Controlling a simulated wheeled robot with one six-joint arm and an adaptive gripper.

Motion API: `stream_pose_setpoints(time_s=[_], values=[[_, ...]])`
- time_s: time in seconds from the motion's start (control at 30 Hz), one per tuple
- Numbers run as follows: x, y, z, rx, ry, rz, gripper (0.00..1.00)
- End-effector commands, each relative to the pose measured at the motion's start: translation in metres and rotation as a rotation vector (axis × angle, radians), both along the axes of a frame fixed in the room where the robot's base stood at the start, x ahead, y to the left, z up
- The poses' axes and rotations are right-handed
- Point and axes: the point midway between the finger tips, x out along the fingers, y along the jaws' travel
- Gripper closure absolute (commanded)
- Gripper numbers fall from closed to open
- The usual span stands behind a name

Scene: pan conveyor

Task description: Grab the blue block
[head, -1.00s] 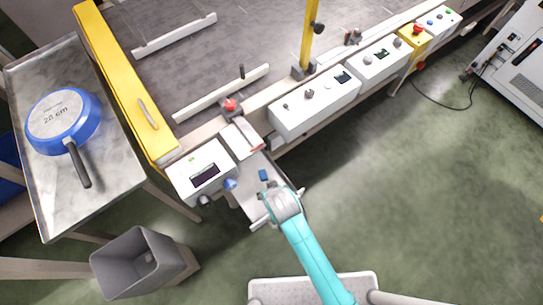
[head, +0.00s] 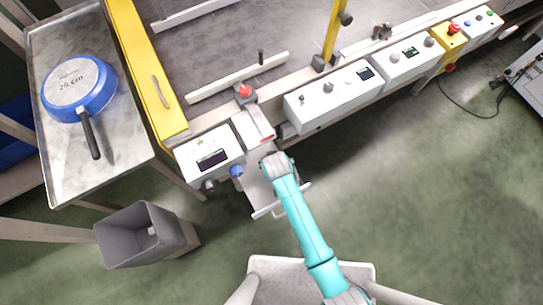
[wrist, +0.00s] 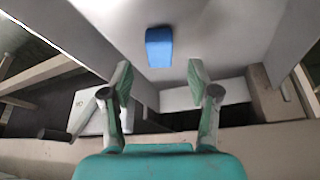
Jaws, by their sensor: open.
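The blue block (wrist: 159,47) lies on a pale grey surface in the wrist view, just beyond the fingertips and roughly centred between them. My gripper (wrist: 158,78) is open, its two fingers apart with nothing between them. In the head view my gripper (head: 275,163) is over the small pale tray (head: 264,207) at the front of the conveyor. The block is hidden behind my arm in the head view.
A control box with a dark display (head: 211,159) stands left of the tray, and a long white control box (head: 334,97) is to the right. A red button (head: 245,91) is behind. A blue pan (head: 80,90) lies on a metal table. A grey bin (head: 138,235) stands on the floor.

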Motion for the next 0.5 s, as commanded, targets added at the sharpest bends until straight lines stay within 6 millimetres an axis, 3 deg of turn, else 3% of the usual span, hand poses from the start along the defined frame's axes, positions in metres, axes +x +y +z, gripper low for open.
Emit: stream_pose_setpoints(time_s=[0.2,0.5], values=[[0.009,0.002,-0.026,0.0,0.001,0.0,0.4],[0.011,0.002,-0.031,0.0,-0.001,0.0,0.4]])
